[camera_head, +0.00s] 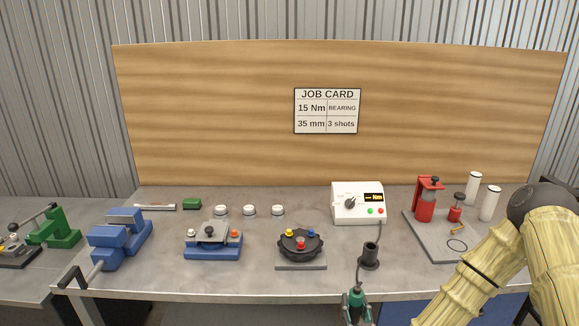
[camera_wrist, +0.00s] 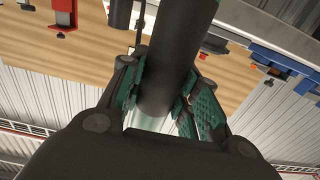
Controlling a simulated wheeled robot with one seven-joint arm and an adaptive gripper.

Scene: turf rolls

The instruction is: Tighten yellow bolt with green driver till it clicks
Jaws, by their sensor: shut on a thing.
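The yellow bolt (camera_head: 291,238) sits on the left of a black round hub (camera_head: 286,250), beside a blue bolt and a red bolt. The green driver (camera_head: 355,301) is upright at the bottom edge of the head view, in front of the bench and right of the hub, apart from the bolt. In the wrist view my gripper (camera_wrist: 168,106) has its green-padded fingers shut around the driver's dark cylindrical body (camera_wrist: 178,45). The driver's tip and the hub cannot be made out in the wrist view.
A white controller box (camera_head: 345,211) with a dial and display stands behind, its cord running down past a black holder (camera_head: 369,260). A blue fixture (camera_head: 212,253) and blue vise (camera_head: 107,246) are left. A red press (camera_head: 424,204) stands right. A job card (camera_head: 327,111) hangs behind.

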